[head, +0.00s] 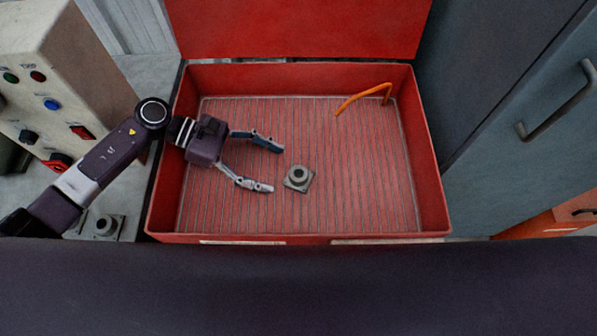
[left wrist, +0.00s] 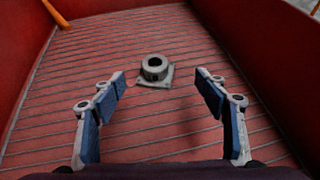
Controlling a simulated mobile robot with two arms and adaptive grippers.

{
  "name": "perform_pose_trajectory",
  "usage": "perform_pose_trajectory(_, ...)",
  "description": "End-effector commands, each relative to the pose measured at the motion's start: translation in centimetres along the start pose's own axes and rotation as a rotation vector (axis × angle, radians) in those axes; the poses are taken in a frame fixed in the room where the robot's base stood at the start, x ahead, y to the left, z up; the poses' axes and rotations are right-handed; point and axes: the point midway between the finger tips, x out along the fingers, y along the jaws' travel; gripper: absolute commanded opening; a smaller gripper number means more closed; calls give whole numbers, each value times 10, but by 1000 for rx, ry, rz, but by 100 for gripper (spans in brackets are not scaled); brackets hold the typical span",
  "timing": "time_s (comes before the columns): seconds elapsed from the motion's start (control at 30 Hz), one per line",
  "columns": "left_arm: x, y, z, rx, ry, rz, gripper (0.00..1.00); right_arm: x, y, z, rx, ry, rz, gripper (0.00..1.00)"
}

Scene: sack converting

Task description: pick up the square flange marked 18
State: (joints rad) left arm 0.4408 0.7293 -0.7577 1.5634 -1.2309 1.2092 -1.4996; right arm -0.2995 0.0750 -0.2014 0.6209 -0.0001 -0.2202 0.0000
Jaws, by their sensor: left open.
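A grey square flange (head: 298,178) with a round raised hub lies flat on the ribbed floor of the red box. I cannot read any marking on it. My left gripper (head: 269,166) is open and empty inside the box, just left of the flange. In the left wrist view the flange (left wrist: 155,72) lies beyond the fingertips, between the lines of the two open fingers (left wrist: 160,78), and apart from them. My right gripper is not in view.
The red box (head: 432,200) has raised walls and an upright red lid (head: 300,28). An orange bent handle (head: 362,97) is at its back right. Another grey flange-like part (head: 105,226) sits outside, left. A control box (head: 75,80) and a grey cabinet (head: 500,150) flank the box.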

Motion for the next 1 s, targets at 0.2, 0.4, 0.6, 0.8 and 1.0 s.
perform_pose_trajectory(0.2, 21, -2, 0, 9, 8, -14, 67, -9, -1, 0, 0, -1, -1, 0)
perform_pose_trajectory(0.4, 44, 3, 6, 6, 5, -14, 67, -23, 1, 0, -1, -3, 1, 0)
perform_pose_trajectory(0.6, 70, 5, 5, 6, 6, -13, 67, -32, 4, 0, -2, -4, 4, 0)
perform_pose_trajectory(0.8, 76, 5, 3, 7, 8, -11, 67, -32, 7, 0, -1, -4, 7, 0)
perform_pose_trajectory(1.0, 76, 5, 3, 7, 7, -11, 57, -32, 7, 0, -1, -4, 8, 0)
